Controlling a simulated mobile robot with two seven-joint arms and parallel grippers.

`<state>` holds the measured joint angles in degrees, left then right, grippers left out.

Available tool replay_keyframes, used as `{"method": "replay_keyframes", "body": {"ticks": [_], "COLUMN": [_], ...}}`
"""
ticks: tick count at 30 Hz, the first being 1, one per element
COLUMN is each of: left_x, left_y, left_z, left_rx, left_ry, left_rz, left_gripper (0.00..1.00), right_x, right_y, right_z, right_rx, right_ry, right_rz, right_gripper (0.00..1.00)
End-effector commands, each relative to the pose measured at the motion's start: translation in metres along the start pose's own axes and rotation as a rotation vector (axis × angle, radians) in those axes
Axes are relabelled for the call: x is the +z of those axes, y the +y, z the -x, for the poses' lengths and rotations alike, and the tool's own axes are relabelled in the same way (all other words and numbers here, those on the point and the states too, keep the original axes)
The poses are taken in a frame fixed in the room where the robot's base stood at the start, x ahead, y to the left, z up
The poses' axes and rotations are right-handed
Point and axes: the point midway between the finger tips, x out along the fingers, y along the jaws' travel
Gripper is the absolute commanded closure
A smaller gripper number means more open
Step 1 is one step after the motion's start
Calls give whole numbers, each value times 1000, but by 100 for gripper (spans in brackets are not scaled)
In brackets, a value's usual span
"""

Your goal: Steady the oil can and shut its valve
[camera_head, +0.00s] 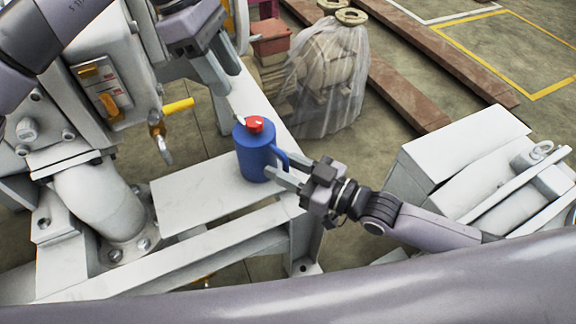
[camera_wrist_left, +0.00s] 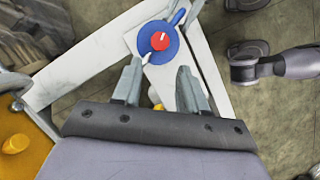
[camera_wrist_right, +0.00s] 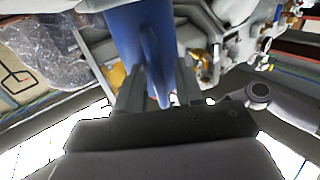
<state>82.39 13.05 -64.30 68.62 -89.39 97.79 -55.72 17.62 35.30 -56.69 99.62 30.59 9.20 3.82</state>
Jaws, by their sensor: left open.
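The blue oil can (camera_head: 256,157) stands upright on the white bench. Its red valve (camera_head: 255,123) is on top, with a short pale spout pointing up left. The can and valve also show from above in the left wrist view (camera_wrist_left: 160,40). My left gripper (camera_head: 232,101) is open and empty, above and just behind the can, with its fingers apart and pointing toward it. My right gripper (camera_head: 283,176) is at the can's right side, its fingers on either side of the blue handle. The right wrist view shows the handle (camera_wrist_right: 154,70) between those fingers; it appears shut on it.
The white bench (camera_head: 185,195) is bare left of the can. A yellow-handled valve (camera_head: 178,106) and pipework stand further left. A plastic-wrapped bundle (camera_head: 325,75) is behind the can. White machinery (camera_head: 470,155) stands at the right.

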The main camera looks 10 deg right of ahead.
Motion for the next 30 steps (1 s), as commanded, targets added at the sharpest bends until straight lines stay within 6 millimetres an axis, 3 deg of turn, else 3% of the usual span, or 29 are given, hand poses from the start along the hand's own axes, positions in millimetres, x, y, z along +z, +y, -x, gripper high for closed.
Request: {"method": "replay_keyframes", "body": {"ticks": [1,3,5,7,8,14,30], "left_x": [0,0,0,0,0,8,42], "left_y": [0,0,0,0,0,1,2], "left_z": [0,0,0,0,0,2,12], "left_rx": [0,0,0,0,0,-3,101], "left_ry": [0,0,0,0,1,35,268], "left_rz": [0,0,0,1,3,103,832], "left_gripper": [57,57,57,41,40,40,40], "right_x": [0,0,0,0,0,0,0], "right_y": [0,0,0,0,0,0,0], "right_z": [0,0,0,0,0,0,0], "right_rx": [0,0,0,0,0,0,0], "right_ry": [0,0,0,0,0,0,1], "right_rz": [0,0,0,0,0,0,0], "right_gripper": [81,100,100,100,100,100,100]}}
